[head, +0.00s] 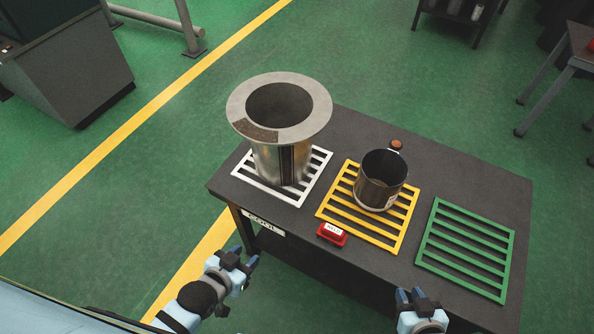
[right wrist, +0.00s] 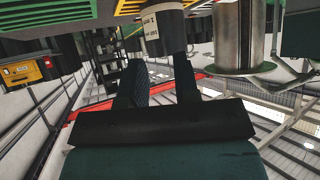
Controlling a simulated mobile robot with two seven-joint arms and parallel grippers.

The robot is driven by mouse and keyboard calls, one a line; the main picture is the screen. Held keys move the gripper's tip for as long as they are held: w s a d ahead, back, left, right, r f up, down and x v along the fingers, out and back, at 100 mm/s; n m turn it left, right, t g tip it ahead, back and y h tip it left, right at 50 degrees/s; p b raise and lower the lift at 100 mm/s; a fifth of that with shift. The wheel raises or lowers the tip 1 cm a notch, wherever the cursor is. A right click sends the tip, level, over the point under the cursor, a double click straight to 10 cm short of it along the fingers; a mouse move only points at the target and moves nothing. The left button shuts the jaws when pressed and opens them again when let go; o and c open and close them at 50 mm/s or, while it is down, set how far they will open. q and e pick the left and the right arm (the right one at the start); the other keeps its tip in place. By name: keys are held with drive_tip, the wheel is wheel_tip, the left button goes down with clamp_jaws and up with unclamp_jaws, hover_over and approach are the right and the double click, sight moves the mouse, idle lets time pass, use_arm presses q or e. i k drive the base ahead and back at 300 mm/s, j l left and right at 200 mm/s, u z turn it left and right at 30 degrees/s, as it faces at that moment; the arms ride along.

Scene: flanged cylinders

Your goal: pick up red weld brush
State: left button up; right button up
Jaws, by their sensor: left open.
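The red weld brush (head: 332,233) is a small red block with a white label on top. It lies on the dark table (head: 460,175) near its front edge, beside the front left corner of the yellow rack (head: 360,232). My left gripper (head: 241,260) is open and empty, in front of the table and to the left of the brush, apart from it. My right gripper (head: 411,295) is at the table's front edge, right of the brush. In the right wrist view its fingers (right wrist: 160,85) are apart with nothing between them. I cannot make out the brush in that view.
A flanged metal cylinder (head: 283,165) stands on the white rack (head: 310,186). The green rack (head: 465,250) at the right is empty. A label (head: 264,223) is on the table's front edge.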

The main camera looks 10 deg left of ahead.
sight(337, 236)
drive_tip(key=i+j+z, duration=0.1)
drive_tip(key=j+z, duration=0.25)
drive_tip(key=j, duration=0.85)
drive_tip(key=j+z, duration=0.3)
drive_tip(key=j, duration=0.85)
drive_tip(key=k, duration=0.05)
